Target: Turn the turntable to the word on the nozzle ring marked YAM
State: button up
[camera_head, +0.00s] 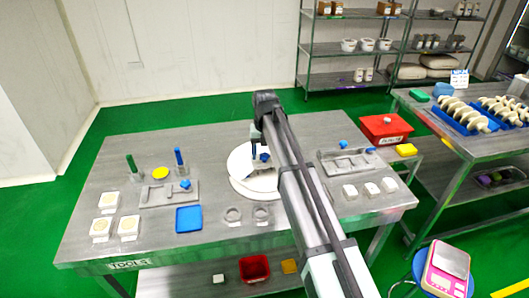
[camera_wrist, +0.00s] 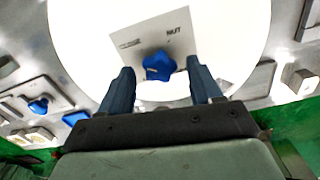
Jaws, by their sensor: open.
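The turntable is a white round disc (camera_head: 240,176) on the steel table, and it fills much of the wrist view (camera_wrist: 85,50). A blue star-shaped knob (camera_wrist: 158,66) stands over a pale plate (camera_wrist: 140,28) on it. The plate reads NUT at its upper right, with another small word at left that I cannot read. My gripper (camera_wrist: 160,72) is open, with one finger on either side of the knob; contact is not clear. In the head view my arm and gripper (camera_head: 257,146) cover the turntable's right part. No word YAM is legible in either view.
Two grey rings (camera_head: 233,215) and a blue tray (camera_head: 188,218) lie in front of the turntable. Metal fixtures with blue knobs stand left (camera_head: 158,195) and right (camera_head: 345,164). White blocks (camera_head: 371,189) sit at right. A red box (camera_head: 385,129) is at the back right.

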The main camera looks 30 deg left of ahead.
notch_tip(320, 180, up, 14)
dwell(0.6)
jog(key=shift+f, duration=0.1)
jog(key=f+m, duration=1.4)
jog(key=shift+a, duration=0.2)
dwell(0.8)
jog(key=shift+r, duration=0.1)
grip_shut()
dwell(0.5)
